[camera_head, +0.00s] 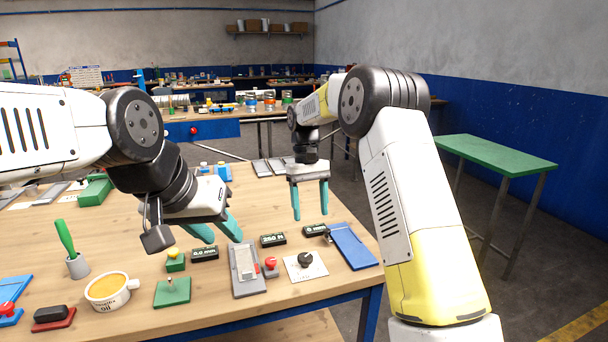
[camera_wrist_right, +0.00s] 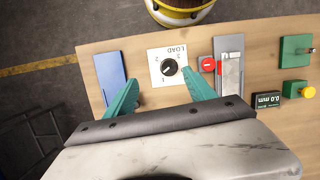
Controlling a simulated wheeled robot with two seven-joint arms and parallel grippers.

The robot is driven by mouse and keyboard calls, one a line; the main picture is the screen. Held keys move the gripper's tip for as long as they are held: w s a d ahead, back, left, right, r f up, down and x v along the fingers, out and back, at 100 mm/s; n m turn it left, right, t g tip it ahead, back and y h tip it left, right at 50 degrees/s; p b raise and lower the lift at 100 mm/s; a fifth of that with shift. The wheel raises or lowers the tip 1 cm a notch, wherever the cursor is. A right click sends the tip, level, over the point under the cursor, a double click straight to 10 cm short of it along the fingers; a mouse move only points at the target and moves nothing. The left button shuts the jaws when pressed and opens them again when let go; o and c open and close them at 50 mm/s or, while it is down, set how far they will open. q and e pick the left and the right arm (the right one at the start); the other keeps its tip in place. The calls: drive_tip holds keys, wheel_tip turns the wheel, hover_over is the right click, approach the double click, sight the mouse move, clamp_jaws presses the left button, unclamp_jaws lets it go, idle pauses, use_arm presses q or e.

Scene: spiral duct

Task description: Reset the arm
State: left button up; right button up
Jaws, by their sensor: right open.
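My right arm reaches in from the right in the head view, and its gripper (camera_head: 309,199) hangs over the right part of the wooden table (camera_head: 330,285). Its teal fingers point down, apart, with nothing between them. In the right wrist view the right gripper (camera_wrist_right: 160,95) is open, and the white plate with a black LOAD dial (camera_wrist_right: 169,68) shows beyond the gap between its fingers. My left gripper (camera_head: 220,233) is over the table's middle, its teal fingers pointing down and right. They are spread apart and I see nothing held.
Below are small displays (camera_head: 273,240), a grey slider unit (camera_head: 246,268), a red button (camera_head: 271,263), a blue plate (camera_head: 352,246), a green lever plate (camera_head: 172,291), an oil cup (camera_head: 108,288) and a green-handled brush (camera_head: 66,240). A green table (camera_head: 495,155) stands at right, with bare floor between.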

drive_tip(key=s+d+r+m+t+y, duration=0.1)
drive_tip(key=s+d+r+t, duration=0.1)
drive_tip(key=s+d+r, duration=0.4)
drive_tip(key=s+d+r+m+t+y, duration=0.1)
drive_tip(key=s+d+r+t, duration=0.15)
drive_tip(key=s+r, duration=0.5)
drive_tip(key=s+d+m+t, duration=0.1)
drive_tip(key=s+d+t, duration=0.1)
drive_tip(key=s, duration=0.5)
drive_tip(key=s+d+f+m+t+y, duration=0.1)
drive_tip(key=s+d+t, duration=0.1)
drive_tip(key=s, duration=0.6)
drive_tip(key=shift+s+f, duration=0.2)
drive_tip(key=shift+f, duration=0.05)
drive_tip(key=shift+d+t, duration=0.1)
drive_tip(key=shift+t, duration=0.15)
